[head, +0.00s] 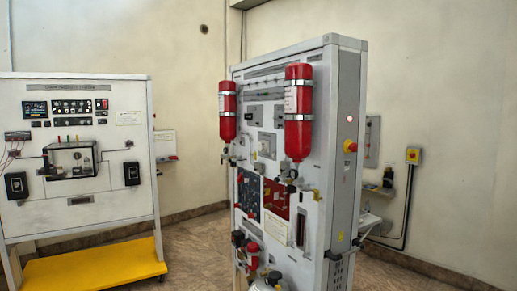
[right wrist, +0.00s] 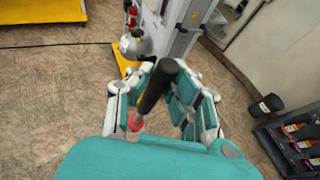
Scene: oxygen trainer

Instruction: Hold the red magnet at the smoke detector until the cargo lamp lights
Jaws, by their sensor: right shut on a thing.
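My right gripper (right wrist: 160,98) shows in the right wrist view, with teal and white fingers shut on the red magnet (right wrist: 135,121). The magnet's red part sits at the near end of a black rod (right wrist: 157,86) that points up and away between the fingers. It is held in the air above the floor, apart from the panels. The head view shows neither gripper. In it, a white trainer panel (head: 140,200) on the left carries a clear box (head: 72,160) with small parts inside. I cannot tell which part is the smoke detector or the cargo lamp.
A tall grey trainer cabinet (head: 346,190) with red bottles (head: 298,112) stands in the middle of the head view. A yellow base (head: 95,264) lies under the left panel. In the right wrist view, a dark rack (right wrist: 290,140) and a black bin (right wrist: 266,106) stand at the right.

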